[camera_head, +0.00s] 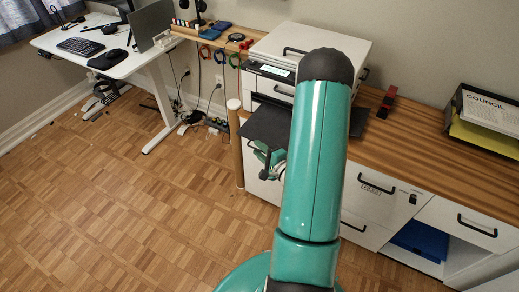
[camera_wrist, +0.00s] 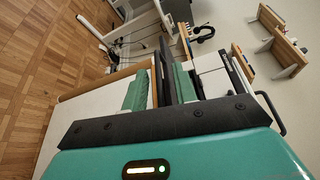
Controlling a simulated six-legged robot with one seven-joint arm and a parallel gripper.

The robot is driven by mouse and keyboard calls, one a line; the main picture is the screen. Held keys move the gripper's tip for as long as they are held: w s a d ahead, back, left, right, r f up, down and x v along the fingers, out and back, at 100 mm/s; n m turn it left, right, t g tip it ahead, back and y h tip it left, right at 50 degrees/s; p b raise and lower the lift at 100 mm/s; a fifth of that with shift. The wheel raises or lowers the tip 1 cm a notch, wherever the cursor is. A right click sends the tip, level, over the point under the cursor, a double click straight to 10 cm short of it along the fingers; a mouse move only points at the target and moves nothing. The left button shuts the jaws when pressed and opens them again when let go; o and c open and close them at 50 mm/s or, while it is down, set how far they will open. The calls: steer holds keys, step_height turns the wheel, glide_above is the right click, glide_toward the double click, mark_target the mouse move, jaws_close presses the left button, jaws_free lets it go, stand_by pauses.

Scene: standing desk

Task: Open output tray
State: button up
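The white printer (camera_head: 300,50) stands on the wooden counter, partly hidden by my arm. Its dark output tray (camera_head: 262,124) sticks out flat from the front, over the counter's edge. My gripper (camera_head: 262,155) is just below the tray's front part, mostly hidden by the tray and arm. In the wrist view my gripper (camera_wrist: 158,82) has its two green fingers apart. Dark strips, seemingly the tray (camera_wrist: 183,82) seen edge-on, lie between and behind the fingers. I cannot tell whether a finger touches it.
A cabinet with black-handled drawers (camera_head: 375,190) is under the counter (camera_head: 430,145). A wooden post (camera_head: 236,145) stands left of the tray. The floor (camera_head: 130,210) at left is clear.

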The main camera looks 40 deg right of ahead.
steer(key=s+r, duration=0.1)
steer(key=s, duration=1.2)
steer(key=shift+a, duration=0.2)
steer(key=shift+s, duration=0.15)
